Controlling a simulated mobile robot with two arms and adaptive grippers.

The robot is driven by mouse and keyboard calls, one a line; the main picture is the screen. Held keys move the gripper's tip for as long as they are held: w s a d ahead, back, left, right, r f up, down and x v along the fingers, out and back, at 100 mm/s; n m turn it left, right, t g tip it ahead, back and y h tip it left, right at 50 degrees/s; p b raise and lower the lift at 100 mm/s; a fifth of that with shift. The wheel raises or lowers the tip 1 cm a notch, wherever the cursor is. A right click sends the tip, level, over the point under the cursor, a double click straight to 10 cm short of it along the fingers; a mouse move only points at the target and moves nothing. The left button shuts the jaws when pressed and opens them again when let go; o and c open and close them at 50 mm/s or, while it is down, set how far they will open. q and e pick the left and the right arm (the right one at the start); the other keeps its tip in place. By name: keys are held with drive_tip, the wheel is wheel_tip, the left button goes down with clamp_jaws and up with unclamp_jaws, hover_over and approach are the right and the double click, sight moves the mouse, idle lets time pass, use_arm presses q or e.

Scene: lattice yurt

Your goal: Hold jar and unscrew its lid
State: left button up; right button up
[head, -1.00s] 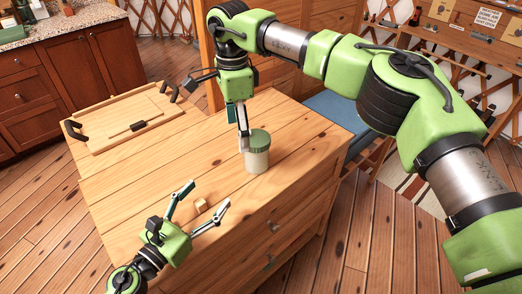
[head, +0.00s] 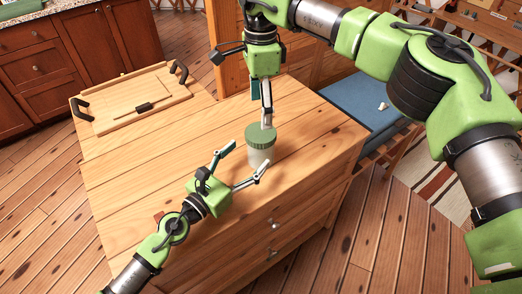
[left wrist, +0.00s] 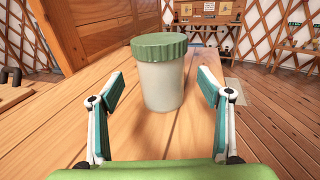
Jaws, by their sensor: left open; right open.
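A cream jar (head: 259,158) with a ribbed green lid (head: 261,132) stands upright on the wooden chest top (head: 170,135). My left gripper (head: 245,158) is open at the near left side of the jar, fingers pointing at it. In the left wrist view, the jar (left wrist: 163,88) with its lid (left wrist: 158,46) stands ahead between the spread fingers, with a gap on each side and no contact visible. My right gripper (head: 267,112) is open, pointing down over the lid. One pale fingertip is at the lid's far edge; whether it touches is unclear.
A wooden tray (head: 100,127) with dark handles lies at the chest's back left. The chest's front edge with drawers is right of and below the jar. A blue cushion (head: 345,112) lies beyond, with a small white item (head: 383,106) on it. The middle left of the top is clear.

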use_arm(q)
drive_tip(key=x, duration=0.6)
drive_tip(key=shift+w+d+r, duration=0.1)
drive_tip(key=shift+w+d, duration=0.15)
drive_tip(key=shift+d, duration=0.05)
use_arm(e)
drive_tip(key=shift+s+r, duration=0.1)
